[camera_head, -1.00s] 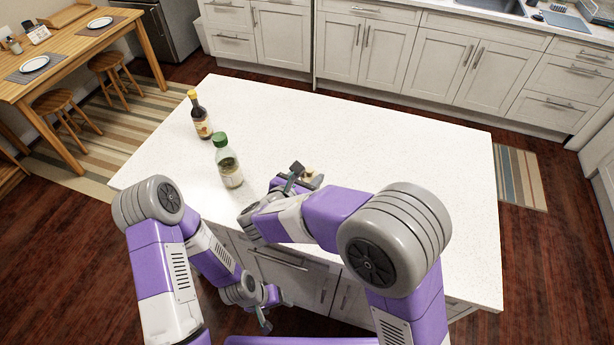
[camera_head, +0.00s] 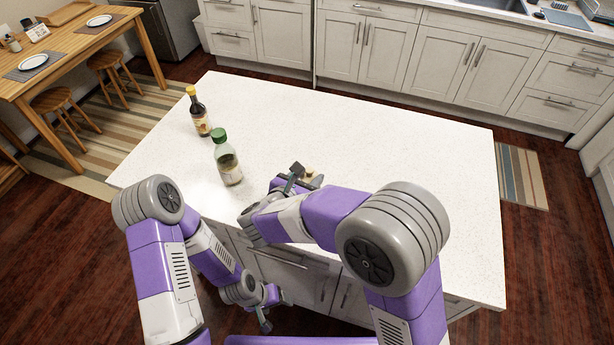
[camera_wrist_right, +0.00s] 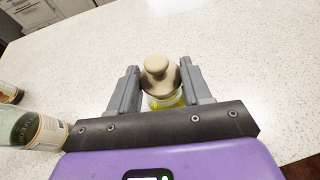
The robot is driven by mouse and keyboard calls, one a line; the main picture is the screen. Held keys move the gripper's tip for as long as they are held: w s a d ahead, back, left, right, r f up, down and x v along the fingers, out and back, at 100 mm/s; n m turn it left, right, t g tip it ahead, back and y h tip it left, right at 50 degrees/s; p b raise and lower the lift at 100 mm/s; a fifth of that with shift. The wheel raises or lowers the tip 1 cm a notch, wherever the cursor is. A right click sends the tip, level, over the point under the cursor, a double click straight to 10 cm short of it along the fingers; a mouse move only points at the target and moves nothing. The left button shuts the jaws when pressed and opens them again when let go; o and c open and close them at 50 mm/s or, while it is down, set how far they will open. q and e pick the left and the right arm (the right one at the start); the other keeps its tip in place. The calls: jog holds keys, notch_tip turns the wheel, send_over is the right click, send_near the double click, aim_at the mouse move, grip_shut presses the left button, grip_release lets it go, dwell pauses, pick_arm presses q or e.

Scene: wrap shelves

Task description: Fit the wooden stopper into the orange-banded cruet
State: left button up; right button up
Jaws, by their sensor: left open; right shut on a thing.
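A tan wooden stopper (camera_wrist_right: 158,69) with a round knob stands upright between the fingers of my right gripper (camera_wrist_right: 160,88) in the wrist view. The gripper is shut on it. Clear glass with yellow in it (camera_wrist_right: 166,102) shows directly below the stopper, perhaps the cruet; its lower part and any orange band are hidden by my gripper. I cannot tell whether the stopper is seated in it. In the head view my right gripper (camera_head: 307,176) is over the counter's near side, with a bit of tan between its fingers. My left gripper (camera_head: 269,311) is open and empty, low in front of the counter.
A green-capped bottle (camera_head: 228,164) stands on the white counter (camera_head: 350,135), left of my right gripper. A dark bottle with a yellow cap (camera_head: 199,116) stands farther back. The counter's middle and right are clear. A wooden table (camera_head: 80,50) is at the far left.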

jog(key=shift+f+b, duration=0.45)
jog(key=shift+f, duration=0.15)
jog(key=o, duration=1.1)
jog(key=p+v, duration=0.1)
jog(key=v, duration=0.6)
jog(key=shift+s+a+r, duration=0.1)
jog(key=shift+s+r, duration=0.05)
jog(key=shift+s, duration=0.1)
